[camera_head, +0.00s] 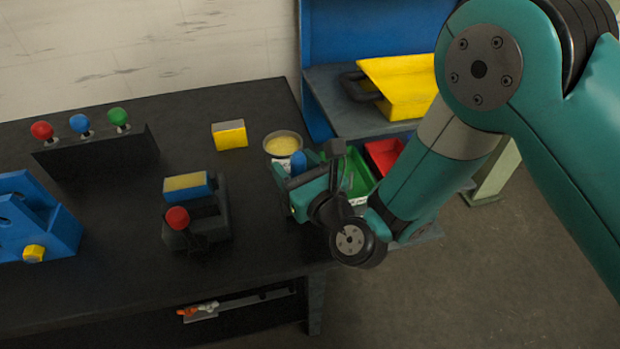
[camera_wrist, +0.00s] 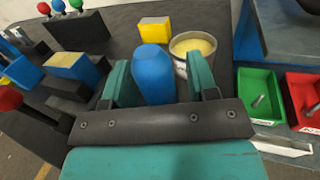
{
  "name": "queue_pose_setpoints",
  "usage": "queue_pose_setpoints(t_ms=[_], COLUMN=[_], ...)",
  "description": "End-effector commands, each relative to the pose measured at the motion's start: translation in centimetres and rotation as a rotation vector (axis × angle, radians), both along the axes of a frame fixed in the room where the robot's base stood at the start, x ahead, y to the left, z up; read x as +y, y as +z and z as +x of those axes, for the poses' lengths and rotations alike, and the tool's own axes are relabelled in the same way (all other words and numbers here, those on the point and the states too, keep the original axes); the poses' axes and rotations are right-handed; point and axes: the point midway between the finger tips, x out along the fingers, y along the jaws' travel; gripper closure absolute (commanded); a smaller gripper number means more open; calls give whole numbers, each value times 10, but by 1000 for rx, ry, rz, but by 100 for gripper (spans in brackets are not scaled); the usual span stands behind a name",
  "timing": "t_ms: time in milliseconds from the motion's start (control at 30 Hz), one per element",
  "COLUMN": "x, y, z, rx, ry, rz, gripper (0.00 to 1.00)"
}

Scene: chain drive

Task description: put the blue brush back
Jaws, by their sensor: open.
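The blue brush shows as a thick blue handle (camera_wrist: 152,70) between the two fingers of my gripper (camera_wrist: 160,78) in the wrist view. A gap shows beside the handle, and the fingers are apart. In the head view a small part of the blue handle (camera_head: 298,160) rises at my gripper (camera_head: 300,180), over the right end of the dark bench. The brush's lower end and bristles are hidden. A round can (camera_head: 282,145) with yellow contents stands just behind the handle; it also shows in the wrist view (camera_wrist: 192,48). I cannot tell whether handle and can touch.
A yellow block (camera_head: 230,135) lies left of the can. A black fixture with a red knob (camera_head: 177,218) and a rack with red, blue and green knobs (camera_head: 95,150) stand further left. Green (camera_wrist: 258,95) and red (camera_wrist: 304,97) bins are to the right.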

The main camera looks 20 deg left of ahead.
Motion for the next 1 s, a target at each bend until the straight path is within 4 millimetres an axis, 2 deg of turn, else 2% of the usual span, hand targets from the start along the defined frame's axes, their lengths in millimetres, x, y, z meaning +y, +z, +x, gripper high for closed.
queue_pose_setpoints(t_ms=[167, 433, 833, 900, 1000], x=[-8, -33, -74, -76, -81], y=[-5, -7, -5, 3, 3], z=[-7, -29, -64, -66, -69], rx=[-1, -3, -2, 5, 6], ry=[0, 0, 0, -5, -11], rz=[2, 2, 2, -7, -9], gripper=[47, 47, 47, 47, 47])
